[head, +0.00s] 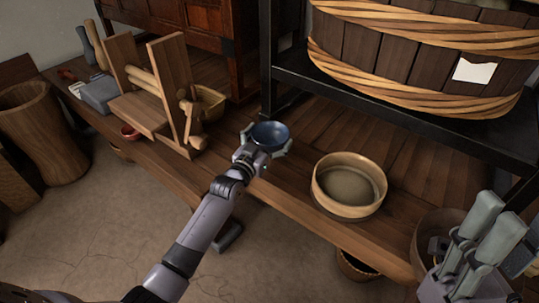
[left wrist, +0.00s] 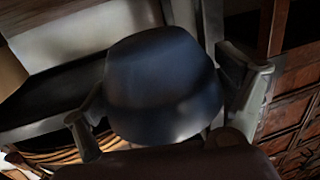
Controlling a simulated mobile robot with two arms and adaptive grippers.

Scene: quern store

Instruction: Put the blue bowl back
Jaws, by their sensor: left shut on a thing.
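The blue bowl (head: 268,134) is in my left gripper (head: 264,147), over the wooden bench near the foot of a black post. The gripper's fingers are on either side of the bowl. In the left wrist view the bowl (left wrist: 165,85) fills the middle, dark and shaded, between the two fingers of the left gripper (left wrist: 168,112). I cannot tell whether the bowl touches the bench. My right gripper (head: 484,232) shows at the lower right, away from the bowl; its jaw state is unclear.
A round wooden sieve (head: 349,184) stands right of the bowl on the bench (head: 285,190). A wooden frame device (head: 152,92), a basket (head: 210,103) and a small red bowl (head: 130,133) are left. A large tub (head: 395,55) stands on a black rack behind. Bench between bowl and sieve is clear.

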